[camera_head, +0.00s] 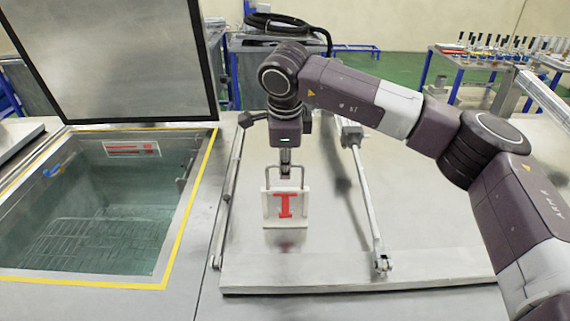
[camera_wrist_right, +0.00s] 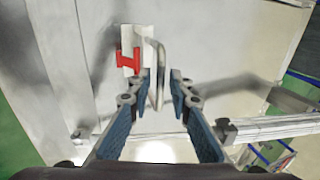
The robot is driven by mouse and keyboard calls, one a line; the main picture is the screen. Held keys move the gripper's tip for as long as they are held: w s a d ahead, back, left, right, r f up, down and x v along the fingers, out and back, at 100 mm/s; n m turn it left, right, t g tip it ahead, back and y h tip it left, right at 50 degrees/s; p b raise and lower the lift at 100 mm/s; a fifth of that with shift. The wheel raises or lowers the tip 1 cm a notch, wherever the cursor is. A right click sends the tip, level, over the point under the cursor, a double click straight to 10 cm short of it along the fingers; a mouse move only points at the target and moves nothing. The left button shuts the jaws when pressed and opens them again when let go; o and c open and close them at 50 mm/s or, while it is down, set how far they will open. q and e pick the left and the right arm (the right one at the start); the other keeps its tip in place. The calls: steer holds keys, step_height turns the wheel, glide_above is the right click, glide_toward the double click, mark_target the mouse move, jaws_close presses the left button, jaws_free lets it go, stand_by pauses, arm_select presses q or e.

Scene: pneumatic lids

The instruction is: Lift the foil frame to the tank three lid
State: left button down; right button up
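The foil frame (camera_head: 270,213) is a small white plate with a red I-shaped mark and a grey loop handle (camera_head: 301,176). It stands upright on, or very close above, a closed metal lid (camera_head: 335,240). My right gripper (camera_head: 285,172) points down at the handle from above. In the right wrist view, its two fingers (camera_wrist_right: 160,82) are on either side of the handle (camera_wrist_right: 156,92), with a narrow gap visible on the right. The frame (camera_wrist_right: 143,42) shows beyond the fingertips. My left gripper is not in view. I cannot tell which lid is lid three.
An open tank (camera_head: 100,230) with water and a wire rack is at the left, its lid (camera_head: 120,60) raised. Metal bars (camera_head: 365,195) run along the closed lid's sides. A coiled black hose (camera_head: 275,22) lies behind. Benches with tools (camera_head: 500,50) stand at the back right.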

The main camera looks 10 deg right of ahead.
steer(key=shift+o, duration=0.4)
steer(key=w+d+r+p+v, duration=0.1)
steer(key=w+p+v, duration=0.2)
steer(key=p+v, duration=0.6)
steer(key=v, duration=1.4)
steer(key=shift+r, duration=0.3)
steer(key=shift+w+f, duration=0.1)
